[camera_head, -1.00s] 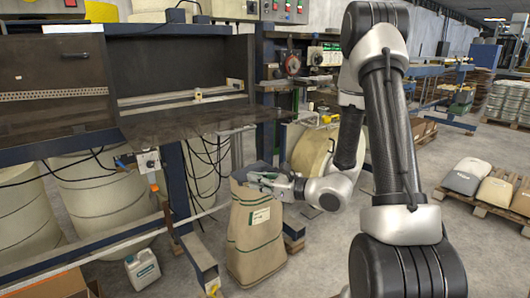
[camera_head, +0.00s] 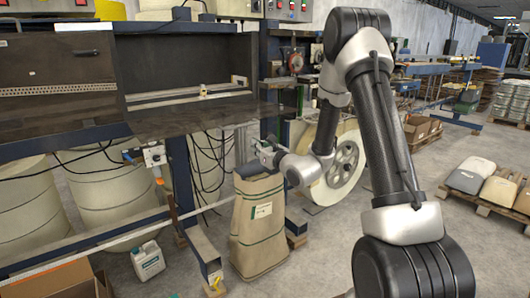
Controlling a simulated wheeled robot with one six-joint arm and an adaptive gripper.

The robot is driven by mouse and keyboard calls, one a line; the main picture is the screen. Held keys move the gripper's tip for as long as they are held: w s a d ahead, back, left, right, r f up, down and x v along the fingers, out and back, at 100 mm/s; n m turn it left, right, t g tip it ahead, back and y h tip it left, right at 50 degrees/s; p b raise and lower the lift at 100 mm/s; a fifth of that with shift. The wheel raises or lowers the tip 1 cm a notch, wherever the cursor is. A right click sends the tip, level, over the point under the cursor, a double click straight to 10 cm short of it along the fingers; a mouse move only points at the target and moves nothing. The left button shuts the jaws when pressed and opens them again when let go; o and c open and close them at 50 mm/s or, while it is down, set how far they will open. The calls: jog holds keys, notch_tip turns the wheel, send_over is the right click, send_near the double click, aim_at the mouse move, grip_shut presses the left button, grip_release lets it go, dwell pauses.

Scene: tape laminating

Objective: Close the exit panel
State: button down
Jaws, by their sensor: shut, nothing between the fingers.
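The exit panel appears to be the dark, flat flap (camera_head: 195,119) that juts out from the lower edge of the machine's open bay. It lies roughly level, folded down and open, with the bay behind it exposed. My gripper (camera_head: 262,149) is shut and empty. It is just beyond the panel's right end, a little lower in the picture and above the paper sack. Whether it touches the panel I cannot tell, and its fingertips are small in this view.
A brown paper sack (camera_head: 258,225) stands on the floor below my gripper. A large pale reel (camera_head: 342,160) is behind my arm. Cables (camera_head: 208,155) hang under the panel. A white jug (camera_head: 147,261) and a blue frame leg (camera_head: 200,250) are at lower left.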

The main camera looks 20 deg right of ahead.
jog(key=shift+w+a+r, duration=0.1)
jog(key=shift+w+r, duration=0.05)
jog(key=shift+r, duration=0.85)
jog(key=shift+w+r, duration=0.15)
jog(key=shift+r, duration=0.8)
